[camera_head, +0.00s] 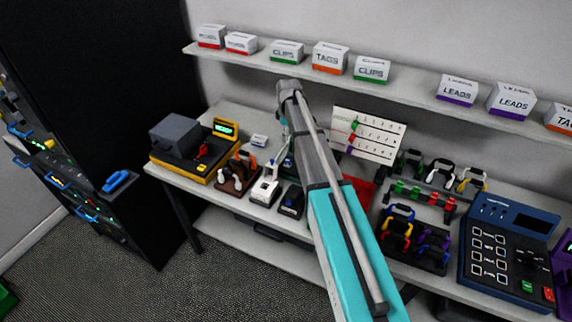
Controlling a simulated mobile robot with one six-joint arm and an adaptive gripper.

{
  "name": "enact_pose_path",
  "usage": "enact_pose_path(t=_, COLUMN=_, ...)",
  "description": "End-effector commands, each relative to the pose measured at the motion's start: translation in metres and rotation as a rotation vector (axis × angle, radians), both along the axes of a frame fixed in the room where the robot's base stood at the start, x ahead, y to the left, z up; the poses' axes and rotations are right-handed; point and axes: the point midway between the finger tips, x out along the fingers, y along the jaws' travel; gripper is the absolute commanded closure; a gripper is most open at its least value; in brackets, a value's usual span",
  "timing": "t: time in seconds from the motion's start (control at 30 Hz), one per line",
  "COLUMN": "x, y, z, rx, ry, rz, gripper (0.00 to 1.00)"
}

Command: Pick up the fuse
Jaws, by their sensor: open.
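I cannot make out a fuse for certain. A small pale block (259,140) lies alone on the table behind the row of devices, too small to identify. A white device (267,184) and a dark device (291,201) stand near the table's front edge, left of my arm. My turquoise and grey arm reaches up over the table and bends near the shelf. Its far part drops behind the nearer link, so my gripper's fingers are hidden.
The table (226,113) also holds a yellow-black instrument (183,143), a brown stand (238,173), clamp racks (415,241) and a blue keypad console (507,245). A card (367,134) stands behind. A shelf (414,92) with labelled boxes overhangs the back. A dark cabinet (110,100) stands left.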

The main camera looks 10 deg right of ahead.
Motion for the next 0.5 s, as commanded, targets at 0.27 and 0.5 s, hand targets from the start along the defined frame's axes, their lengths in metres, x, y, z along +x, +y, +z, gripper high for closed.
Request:
enact_pose_path(t=0.27, x=0.0, y=0.003, z=-0.016, rx=0.0, ry=0.0, rz=0.004, gripper=0.37)
enact_pose_path(t=0.5, x=0.0, y=0.004, z=-0.034, rx=0.0, ry=0.0, rz=0.005, gripper=0.37)
